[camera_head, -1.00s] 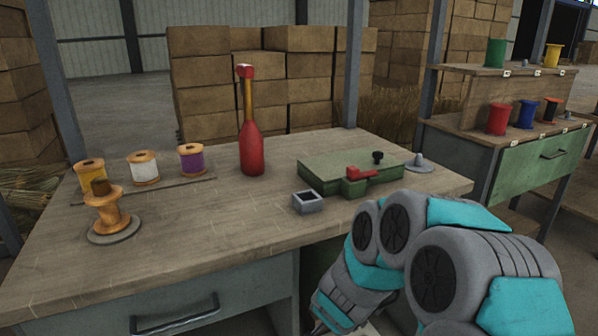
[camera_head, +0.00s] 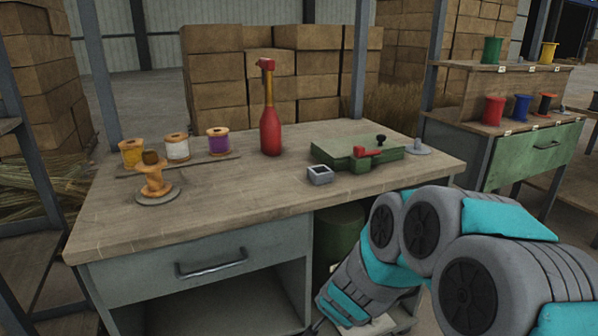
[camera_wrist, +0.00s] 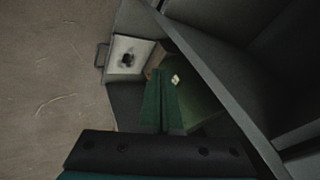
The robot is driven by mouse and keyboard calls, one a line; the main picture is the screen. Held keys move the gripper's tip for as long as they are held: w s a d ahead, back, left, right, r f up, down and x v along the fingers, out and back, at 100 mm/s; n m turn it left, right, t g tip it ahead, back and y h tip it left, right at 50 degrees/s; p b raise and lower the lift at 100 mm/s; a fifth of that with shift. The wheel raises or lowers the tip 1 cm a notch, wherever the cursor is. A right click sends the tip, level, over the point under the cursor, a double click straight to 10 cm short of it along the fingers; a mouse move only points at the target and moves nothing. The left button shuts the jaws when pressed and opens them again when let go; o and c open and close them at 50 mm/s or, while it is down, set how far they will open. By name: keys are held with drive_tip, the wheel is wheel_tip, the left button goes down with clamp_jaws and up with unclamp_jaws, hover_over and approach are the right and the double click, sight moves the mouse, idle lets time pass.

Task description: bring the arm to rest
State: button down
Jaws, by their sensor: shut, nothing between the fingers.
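My arm (camera_head: 425,240) is folded low at the front right of the workbench, beside its edge. Its grey and teal links fill the lower right of the head view. My gripper (camera_wrist: 161,75) shows in the wrist view as two narrow green fingers, close together, with nothing between them. It points down past the bench frame towards the floor. In the head view the gripper is mostly cut off by the lower edge or hidden by the arm.
A pale panel with a dark knob (camera_wrist: 128,57) lies near my fingers.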

drive_tip(key=s+a+r+n+g+y, duration=0.35)
drive_tip(key=s+r+n, duration=0.4)
drive_tip(key=s, duration=0.65)
drive_tip(key=s+d+r+g+h, duration=0.1)
drive_tip(key=s+d+r, duration=0.1)
drive_tip(key=s, duration=0.5)
drive_tip(key=s+d+r+n+g+h, duration=0.1)
drive_tip(key=s+d+r+g, duration=0.1)
drive_tip(key=s+d, duration=0.3)
drive_tip(key=s+d+r+n+g+h, duration=0.1)
drive_tip(key=s+d, duration=0.3)
drive_tip(key=s, duration=0.5)
drive_tip(key=shift+s+d+r+g+h, duration=0.25)
drive_tip(key=shift+r+g+h, duration=0.2)
drive_tip(key=shift+r+g, duration=0.25)
drive_tip(key=c, duration=1.5)
unclamp_jaws()
drive_tip(key=shift+a, duration=0.1)
